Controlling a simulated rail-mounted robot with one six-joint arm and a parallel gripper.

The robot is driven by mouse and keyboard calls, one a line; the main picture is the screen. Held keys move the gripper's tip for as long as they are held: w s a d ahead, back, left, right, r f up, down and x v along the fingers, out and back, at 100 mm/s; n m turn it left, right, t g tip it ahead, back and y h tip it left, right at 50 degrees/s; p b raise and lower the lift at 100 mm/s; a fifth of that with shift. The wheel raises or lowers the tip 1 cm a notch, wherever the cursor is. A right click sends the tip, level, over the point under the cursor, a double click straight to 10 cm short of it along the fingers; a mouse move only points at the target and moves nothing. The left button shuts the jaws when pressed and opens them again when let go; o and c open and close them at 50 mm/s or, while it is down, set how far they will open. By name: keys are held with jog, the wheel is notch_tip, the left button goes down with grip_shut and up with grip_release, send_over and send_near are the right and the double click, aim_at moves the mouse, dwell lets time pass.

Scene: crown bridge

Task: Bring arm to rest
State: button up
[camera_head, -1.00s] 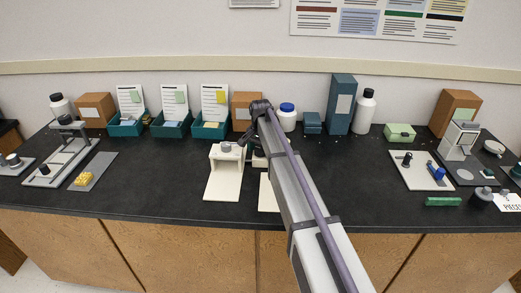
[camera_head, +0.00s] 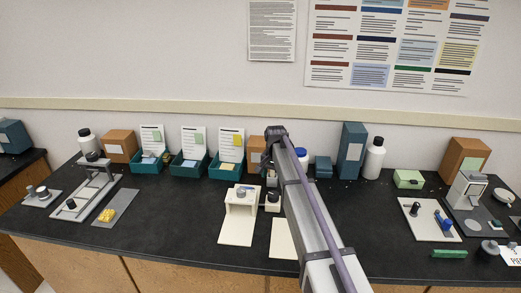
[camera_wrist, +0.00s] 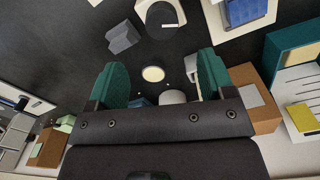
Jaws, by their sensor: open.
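My arm reaches from the lower right of the head view up to a dark joint (camera_head: 276,132) over the middle of the bench. My gripper is largely hidden by the arm there. In the wrist view my gripper (camera_wrist: 161,84) is open, its two teal fingers wide apart. Nothing is held between them. A pale disc (camera_wrist: 152,74) shows in the gap, beyond the fingers. A white stand (camera_head: 240,217) with a small blue piece on top is left of the arm. A small black-topped item (camera_head: 272,201) is beside it.
Teal trays with cards (camera_head: 188,167), a tall teal box (camera_head: 351,150) and a white bottle (camera_head: 374,160) line the back. A grey fixture (camera_head: 92,188) is at left. A white plate with pieces (camera_head: 428,222) is at right. The dark bench front has free room.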

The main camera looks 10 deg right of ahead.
jog(key=s+n, duration=0.6)
jog(key=s, duration=3)
jog(key=shift+s+n, duration=0.2)
jog(key=shift+n, duration=0.1)
